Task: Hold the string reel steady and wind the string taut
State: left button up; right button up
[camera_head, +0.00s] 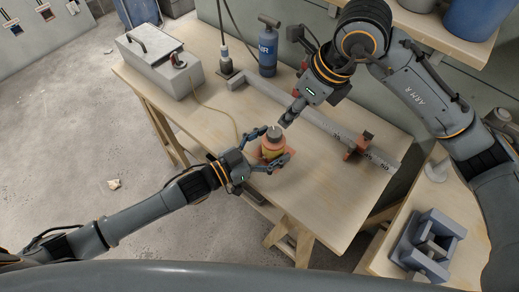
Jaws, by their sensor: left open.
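The string reel (272,150), orange and yellow with a grey top, stands upright on the wooden table near its front edge. My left gripper (273,146) is open with its fingers on either side of the reel; I cannot tell whether they touch it. My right gripper (285,120) reaches down from the upper right, its tips just above and behind the reel's top. Its fingers look close together, but I cannot tell whether they hold anything. A thin tan cord (206,105) curves over the table from near the grey metal box towards the reel; its end is hidden.
The grey metal box (159,60) stands at the table's back left. A blue bottle (268,46) stands at the back. The front right of the wooden table (335,195) is clear.

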pick_arm(q)
jog(key=shift+w+d, duration=0.1)
jog(key=shift+d, duration=0.1)
jog(key=c, duration=1.4)
pick_arm(e)
jog(key=shift+o, duration=0.5)
